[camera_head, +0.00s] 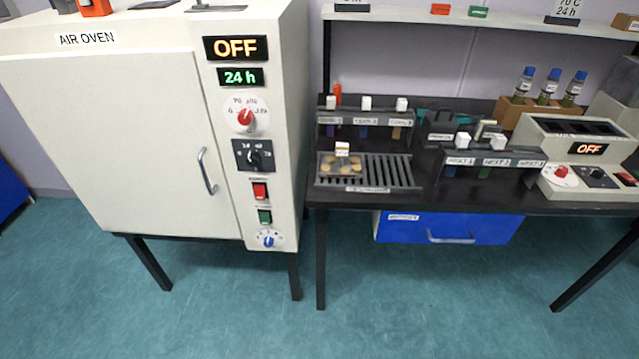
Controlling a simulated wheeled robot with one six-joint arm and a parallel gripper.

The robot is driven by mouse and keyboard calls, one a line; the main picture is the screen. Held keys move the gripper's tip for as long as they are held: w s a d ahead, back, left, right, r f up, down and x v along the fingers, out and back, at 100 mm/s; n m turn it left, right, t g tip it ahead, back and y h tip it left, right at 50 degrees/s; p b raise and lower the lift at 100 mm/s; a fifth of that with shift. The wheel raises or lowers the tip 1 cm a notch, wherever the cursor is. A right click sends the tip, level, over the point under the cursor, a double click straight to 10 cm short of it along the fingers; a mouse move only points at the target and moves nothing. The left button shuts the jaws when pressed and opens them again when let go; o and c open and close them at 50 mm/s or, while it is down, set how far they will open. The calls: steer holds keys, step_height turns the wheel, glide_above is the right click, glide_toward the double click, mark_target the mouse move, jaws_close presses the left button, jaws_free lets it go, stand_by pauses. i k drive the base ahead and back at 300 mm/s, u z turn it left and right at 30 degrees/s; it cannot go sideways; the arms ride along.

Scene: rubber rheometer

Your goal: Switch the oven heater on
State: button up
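The air oven (120,130) is a large cream cabinet on black legs at the left, with its door shut. Its control panel is on the right of its front. The upper display (235,48) reads OFF in orange, and a green display (240,77) below it reads 24 h. The small labels are too blurred to read. My gripper is not in view.
A black bench (345,202) right of the oven carries tube racks, a slotted tray (400,172) with round tan pieces, and another unit (580,135) whose display reads OFF. A blue drawer (440,228) hangs beneath. The teal floor in front is clear.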

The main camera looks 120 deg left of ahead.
mark_target(258, 190)
steer(key=z, duration=0.05)
steer(key=k, duration=2)
steer(key=u, duration=2.35)
steer(key=i, duration=0.5)
steer(key=z, duration=0.45)
steer(key=k, duration=1.3)
steer(key=u, duration=0.1)
steer(key=i, duration=0.55)
steer(key=u, duration=0.5)
